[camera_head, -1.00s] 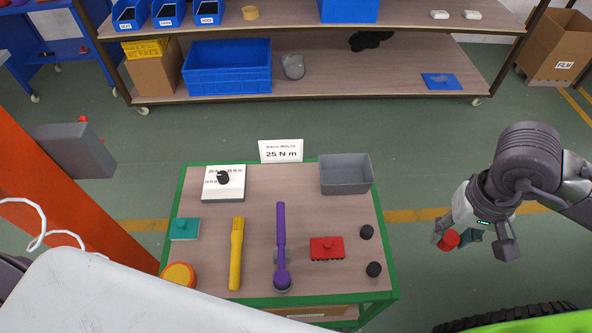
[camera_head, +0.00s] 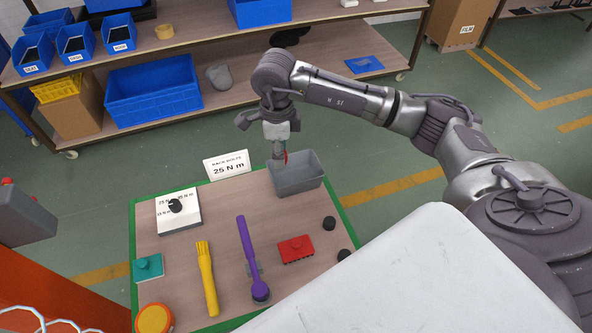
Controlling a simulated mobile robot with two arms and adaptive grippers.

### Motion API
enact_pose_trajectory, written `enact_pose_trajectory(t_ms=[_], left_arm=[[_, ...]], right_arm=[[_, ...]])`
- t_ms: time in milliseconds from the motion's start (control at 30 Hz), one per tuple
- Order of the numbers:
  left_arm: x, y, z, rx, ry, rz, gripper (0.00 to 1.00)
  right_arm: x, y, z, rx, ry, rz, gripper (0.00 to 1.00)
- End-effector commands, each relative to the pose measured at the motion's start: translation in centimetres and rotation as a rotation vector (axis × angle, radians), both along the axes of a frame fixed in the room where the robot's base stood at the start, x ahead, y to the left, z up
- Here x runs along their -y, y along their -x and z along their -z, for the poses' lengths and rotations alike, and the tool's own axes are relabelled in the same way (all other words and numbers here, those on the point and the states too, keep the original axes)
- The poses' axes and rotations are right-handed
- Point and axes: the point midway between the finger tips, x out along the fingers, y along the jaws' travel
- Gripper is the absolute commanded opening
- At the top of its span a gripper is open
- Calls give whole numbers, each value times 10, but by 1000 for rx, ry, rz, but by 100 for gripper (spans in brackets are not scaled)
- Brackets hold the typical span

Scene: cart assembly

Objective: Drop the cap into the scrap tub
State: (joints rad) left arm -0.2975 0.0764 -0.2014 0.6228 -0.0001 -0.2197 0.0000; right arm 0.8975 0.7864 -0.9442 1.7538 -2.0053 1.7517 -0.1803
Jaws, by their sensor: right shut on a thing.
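The scrap tub, a grey open box (camera_head: 300,186), stands at the far right corner of the green-edged table. My right gripper (camera_head: 279,155) reaches in from the right and points down at the tub's back left rim. It is shut on the red cap (camera_head: 286,157), of which only a thin red sliver shows beside the fingers. The cap appears to be over or just behind the tub's rim; its exact height is unclear. My left gripper is out of view.
The table holds a white dial box (camera_head: 178,213), a "25 N m" sign (camera_head: 227,165), a teal block (camera_head: 148,267), a yellow tool (camera_head: 206,279), a purple wrench (camera_head: 247,248), a red block (camera_head: 296,249) and black knobs (camera_head: 329,223). A shelf (camera_head: 215,109) with blue bins stands behind.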

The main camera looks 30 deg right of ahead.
Motion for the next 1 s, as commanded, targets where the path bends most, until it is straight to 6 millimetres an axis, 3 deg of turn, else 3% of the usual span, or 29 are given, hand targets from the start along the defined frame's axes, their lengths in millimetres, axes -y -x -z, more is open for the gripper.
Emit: enact_pose_trajectory(t_ms=[300, 500, 700, 1000], left_arm=[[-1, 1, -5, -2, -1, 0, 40], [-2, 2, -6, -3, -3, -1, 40], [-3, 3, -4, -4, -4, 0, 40], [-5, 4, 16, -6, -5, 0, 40]], right_arm=[[50, -25, 41, -6, 3, 1031, 0], [72, -29, 60, -2, 3, 1445, 0], [80, -29, 69, -1, 0, 1588, 0], [79, -29, 96, -1, 2, 1590, 0]])
